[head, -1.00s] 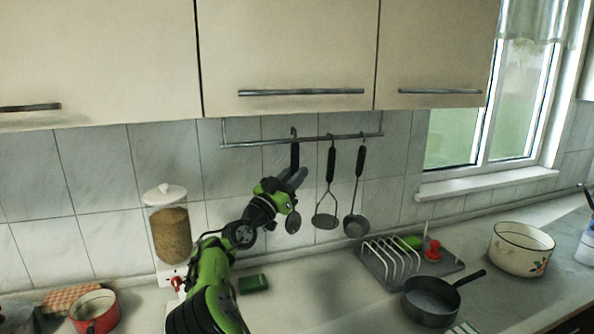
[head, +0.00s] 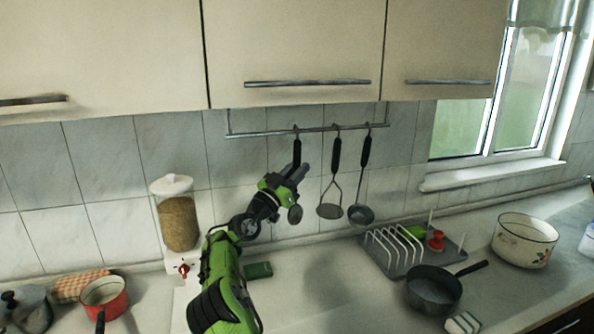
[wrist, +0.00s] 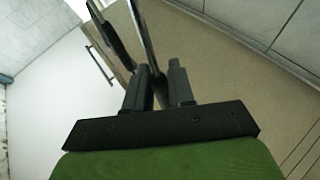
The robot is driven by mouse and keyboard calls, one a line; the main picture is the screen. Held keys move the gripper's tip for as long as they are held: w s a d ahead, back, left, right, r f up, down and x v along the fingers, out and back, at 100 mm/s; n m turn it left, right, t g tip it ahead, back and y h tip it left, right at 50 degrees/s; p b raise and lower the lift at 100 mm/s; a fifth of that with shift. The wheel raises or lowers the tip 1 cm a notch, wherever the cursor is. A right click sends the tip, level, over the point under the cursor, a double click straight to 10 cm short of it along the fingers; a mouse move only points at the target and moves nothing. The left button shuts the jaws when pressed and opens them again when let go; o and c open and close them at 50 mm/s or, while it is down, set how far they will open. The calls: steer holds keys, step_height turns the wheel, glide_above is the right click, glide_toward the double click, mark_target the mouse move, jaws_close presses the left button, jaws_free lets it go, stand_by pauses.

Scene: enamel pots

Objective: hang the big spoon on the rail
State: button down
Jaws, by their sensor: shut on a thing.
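The big spoon's black handle (head: 297,150) stands upright in front of the wall, its top at the height of the rail (head: 260,134). My gripper is shut on the spoon, below the rail. The spoon's hooked top overlaps the rail in the picture; I cannot tell whether it bears on it. The middle of the spoon is hidden by my gripper.
A masher (head: 331,190) and a ladle (head: 362,190) hang on the rail just right of the spoon. Cupboards (head: 290,50) sit close above. Below are a dish rack (head: 385,265), a dark pan (head: 433,290), a storage jar (head: 178,218) and a red pot (head: 104,295).

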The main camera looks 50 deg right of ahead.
steer(key=c, duration=0.9)
jaws_free()
steer(key=shift+s, duration=0.1)
steer(key=shift+a, duration=0.1)
steer(key=b+v, duration=0.3)
steer(key=v, duration=1.2)
steer(key=shift+a+f+b, duration=0.1)
steer(key=shift+a+b, duration=0.2)
steer(key=shift+b, duration=0.05)
